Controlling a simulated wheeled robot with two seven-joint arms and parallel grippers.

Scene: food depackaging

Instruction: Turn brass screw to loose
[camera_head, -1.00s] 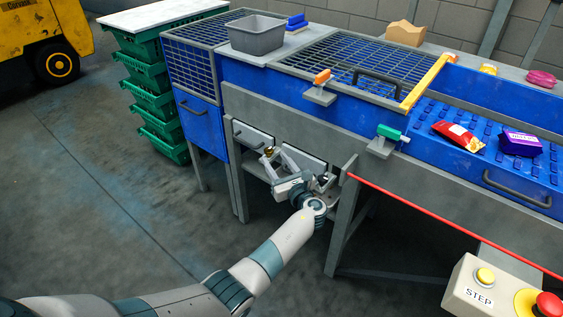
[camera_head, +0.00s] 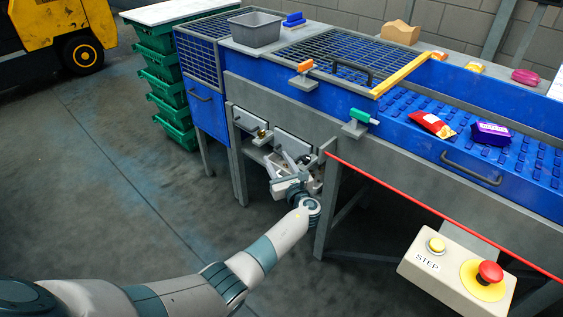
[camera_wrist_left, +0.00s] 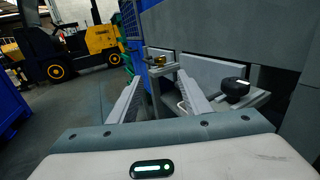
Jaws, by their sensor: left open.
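The brass screw (camera_head: 262,133) is a small gold-coloured piece at the left of a recess in the machine's lower front. In the left wrist view it shows (camera_wrist_left: 157,61) ahead of and between my fingers, with clear space in front of it. My left gripper (camera_head: 283,158) is open and empty, below and to the right of the screw, apart from it. The spread fingers also show in the left wrist view (camera_wrist_left: 160,80). My right gripper is in neither view.
A black knob (camera_wrist_left: 235,88) sits on a ledge right of my fingers. Grey panels (camera_head: 293,147) back the recess. A red rail (camera_head: 430,210) and a control box (camera_head: 425,264) lie to the right. Green crates (camera_head: 165,85) and a yellow vehicle (camera_head: 70,30) stand left; floor between is clear.

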